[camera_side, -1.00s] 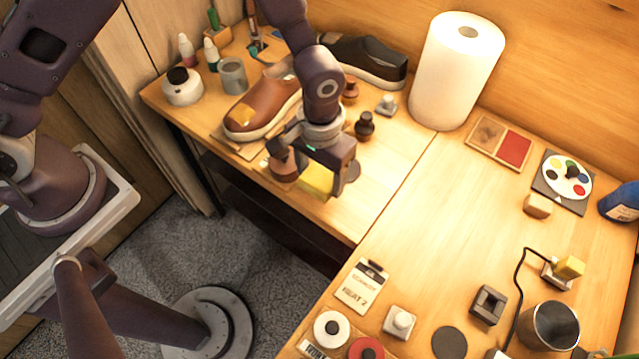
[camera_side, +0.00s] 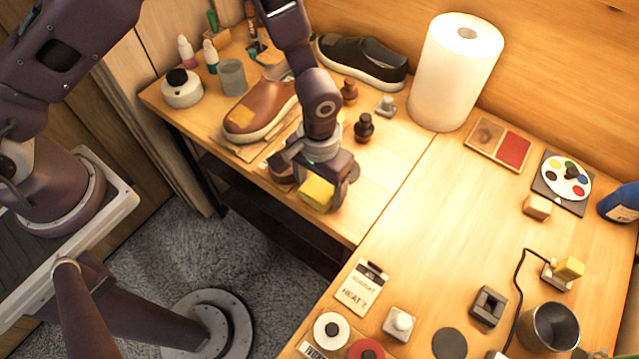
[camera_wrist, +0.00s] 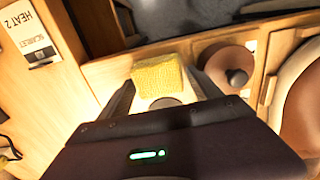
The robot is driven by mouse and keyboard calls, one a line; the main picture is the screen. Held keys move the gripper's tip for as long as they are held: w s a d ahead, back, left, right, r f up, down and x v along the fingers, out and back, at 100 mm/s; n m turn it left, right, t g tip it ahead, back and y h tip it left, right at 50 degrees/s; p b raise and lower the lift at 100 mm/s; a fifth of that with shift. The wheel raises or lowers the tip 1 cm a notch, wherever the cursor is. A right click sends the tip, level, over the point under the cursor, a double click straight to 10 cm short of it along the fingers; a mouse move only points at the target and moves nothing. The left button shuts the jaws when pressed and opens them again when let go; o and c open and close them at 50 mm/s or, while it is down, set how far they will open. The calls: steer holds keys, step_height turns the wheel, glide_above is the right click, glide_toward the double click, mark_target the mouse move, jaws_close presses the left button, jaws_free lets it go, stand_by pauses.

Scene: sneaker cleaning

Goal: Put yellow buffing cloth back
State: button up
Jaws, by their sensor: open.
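The yellow buffing cloth (camera_side: 317,193) is a thick, block-like yellow piece near the front edge of the left table, below the brown shoe. In the wrist view the cloth (camera_wrist: 158,75) has a rough weave and lies between and just beyond the fingertips. My gripper (camera_side: 320,183) points down over it and is open, with one finger on each side. In the wrist view my gripper (camera_wrist: 160,88) shows narrow gaps beside the cloth, and I see no firm grip. What lies under the cloth is mostly hidden; a dark disc (camera_wrist: 165,102) shows beside it.
A brown round pot with a dark knob (camera_wrist: 228,68) sits close beside the cloth. The brown shoe (camera_side: 258,110) rests behind my gripper, and a dark bottle (camera_side: 364,128) stands to its right. A paper roll (camera_side: 457,75) stands behind.

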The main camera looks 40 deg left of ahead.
step_height(320, 180, up, 12)
stand_by(0.3)
step_height(320, 180, up, 6)
steer(key=r+t, duration=0.1)
glide_above(319, 186)
steer(key=a, duration=0.3)
steer(key=s+a+r+t, duration=0.2)
steer(key=s+a+r, duration=0.1)
steer(key=a+r, duration=0.5)
steer(key=s+a+r+t, duration=0.1)
steer(key=s+a+r, duration=0.2)
steer(key=s, duration=0.4)
steer(key=s+a+r+t, duration=0.1)
steer(key=s+a+r, duration=0.2)
steer(key=s, duration=0.4)
steer(key=shift+a+r+t, duration=0.3)
steer(key=shift+a+r, duration=0.1)
steer(key=shift+r, duration=0.1)
